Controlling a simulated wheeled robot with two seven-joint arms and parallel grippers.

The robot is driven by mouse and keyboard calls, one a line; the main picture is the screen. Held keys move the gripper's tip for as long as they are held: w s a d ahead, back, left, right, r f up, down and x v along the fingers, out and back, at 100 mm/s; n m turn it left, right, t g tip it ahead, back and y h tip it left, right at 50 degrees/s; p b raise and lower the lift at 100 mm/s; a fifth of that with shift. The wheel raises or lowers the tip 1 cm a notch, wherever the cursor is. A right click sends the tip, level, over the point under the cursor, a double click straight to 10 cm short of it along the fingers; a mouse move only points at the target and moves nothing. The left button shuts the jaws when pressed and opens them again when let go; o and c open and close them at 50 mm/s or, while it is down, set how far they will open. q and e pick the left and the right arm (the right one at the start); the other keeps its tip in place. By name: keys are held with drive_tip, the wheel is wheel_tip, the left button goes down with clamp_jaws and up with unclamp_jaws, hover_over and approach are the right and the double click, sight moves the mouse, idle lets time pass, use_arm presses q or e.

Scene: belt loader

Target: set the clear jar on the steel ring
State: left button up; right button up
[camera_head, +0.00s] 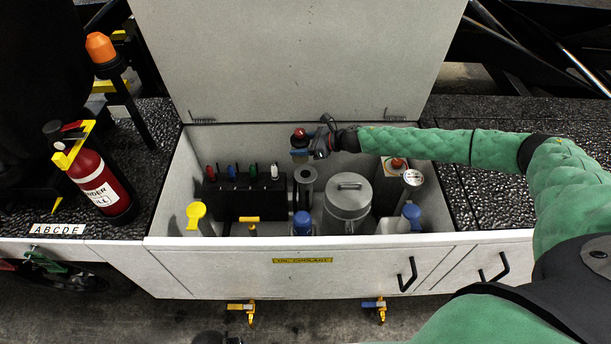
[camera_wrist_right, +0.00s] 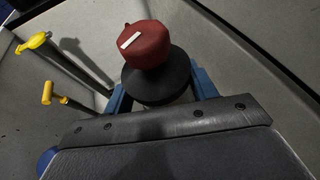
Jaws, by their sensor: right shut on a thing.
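My right gripper (camera_head: 301,151) is over the back middle of the open bin. Its blue fingers also show in the right wrist view (camera_wrist_right: 163,97). They are shut on a piece with a red knob (camera_wrist_right: 146,44) and a wide black collar (camera_wrist_right: 158,76). A pale, see-through body shows just under the collar; I take this piece to be the clear jar, though most of its body is hidden.
A large lidded steel canister (camera_head: 348,198) stands right of the ring. A black block (camera_head: 243,194) with coloured knobs stands left. Yellow-topped (camera_head: 196,210) and blue-topped (camera_head: 302,220) parts line the front. The raised lid (camera_head: 295,60) closes off the back.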

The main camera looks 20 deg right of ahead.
drive_tip(key=shift+w+d+f, duration=0.1)
drive_tip(key=shift+w+d, duration=0.1)
drive_tip(key=shift+d, duration=0.25)
drive_tip(key=shift+w+d+f, duration=0.1)
drive_tip(key=shift+w+d, duration=0.1)
drive_tip(key=shift+d, duration=0.2)
drive_tip(key=p, duration=0.2)
hover_over(306, 174)
wheel_tip(306, 174, down, 10)
drive_tip(key=shift+w+r, duration=0.1)
drive_tip(key=shift+r, duration=0.05)
use_arm(q)
wheel_tip(306, 174, down, 8)
drive_tip(key=s+a, duration=0.1)
drive_tip(key=s, duration=0.1)
drive_tip(key=shift+s+a, duration=0.15)
drive_tip(key=shift+a, duration=0.05)
drive_tip(key=shift+d+r, duration=0.1)
drive_tip(key=shift+r, duration=0.2)
use_arm(e)
drive_tip(key=o, duration=1.1)
use_arm(q)
drive_tip(key=shift+r, duration=0.15)
use_arm(e)
drive_tip(key=shift+o, duration=0.2)
